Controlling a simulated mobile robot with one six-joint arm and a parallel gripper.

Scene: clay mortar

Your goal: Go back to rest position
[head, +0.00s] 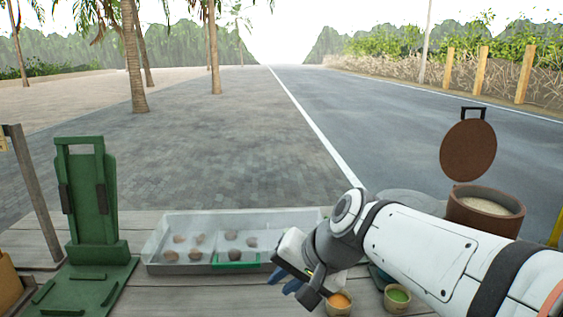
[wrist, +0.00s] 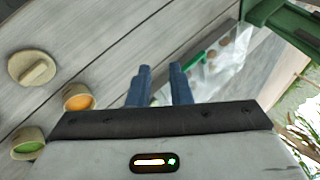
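My gripper (head: 286,281) is over the wooden table in the head view, just in front of the clear tray's right part. My white arm reaches in from the lower right and hides part of the table and of the tray's right end.
A clear tray (head: 153,257) holds several brown lumps and a green item. A green stand (head: 93,249) is at left. Small cups with orange (head: 339,301) and green (head: 398,297) contents sit near my gripper. A brown pot (head: 484,216) with a raised lid stands right.

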